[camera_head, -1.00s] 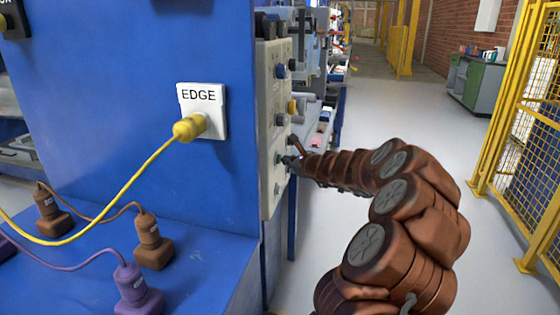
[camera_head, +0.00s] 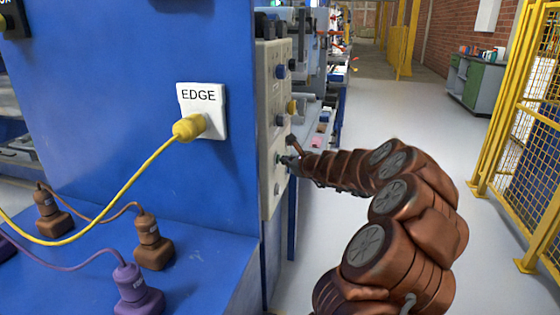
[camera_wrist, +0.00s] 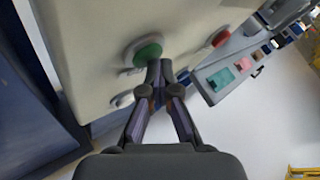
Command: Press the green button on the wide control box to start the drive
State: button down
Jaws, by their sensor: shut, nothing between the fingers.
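The wide control box (camera_head: 275,95) is a pale panel on the side of the blue machine, seen at a steep angle in the head view. It also fills the upper left of the wrist view (camera_wrist: 95,40). The green button (camera_wrist: 147,53) sits on its face, with a red button (camera_wrist: 220,38) to its right. My gripper (camera_wrist: 160,66) is shut and empty. Its fingertips are at the right edge of the green button in the wrist view; I cannot tell whether they press it. In the head view my gripper (camera_head: 286,160) is at the lower part of the panel.
A white EDGE socket (camera_head: 213,102) with a yellow plug (camera_head: 188,128) and cable is on the blue machine face. A yellow fence (camera_head: 525,120) stands right. The floor between is clear.

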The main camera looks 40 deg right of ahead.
jog(key=shift+s, duration=0.1)
jog(key=shift+s+d+p, duration=0.45)
jog(key=shift+s, duration=0.15)
jog(key=shift+s+d+p, duration=0.7)
jog(key=shift+s+d, duration=0.05)
jog(key=shift+s, duration=0.3)
jog(key=shift+s+d+p, duration=0.7)
jog(key=shift+s, duration=0.35)
